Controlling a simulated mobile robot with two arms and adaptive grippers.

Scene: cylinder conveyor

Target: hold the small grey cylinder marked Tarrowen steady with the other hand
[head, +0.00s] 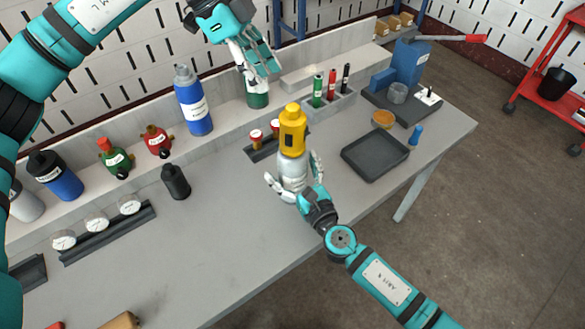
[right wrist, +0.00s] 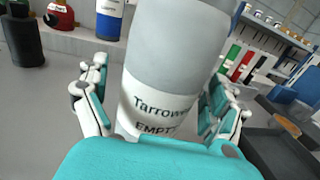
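The small grey cylinder (head: 293,172) stands upright on the grey bench, topped by a yellow device with a dark panel (head: 292,130). In the right wrist view its white label band reads "Tarrow…" and "EMPT…" (right wrist: 160,112); the rest is cut off. My right gripper (head: 294,176) is open around the cylinder, one finger on each side, with a visible gap at the left finger (right wrist: 96,95).
A black cylinder (head: 175,182) stands left on the bench. A dark rail with red-capped parts (head: 262,150) lies behind the grey cylinder. A black tray (head: 375,157) lies right. The front bench is mostly clear.

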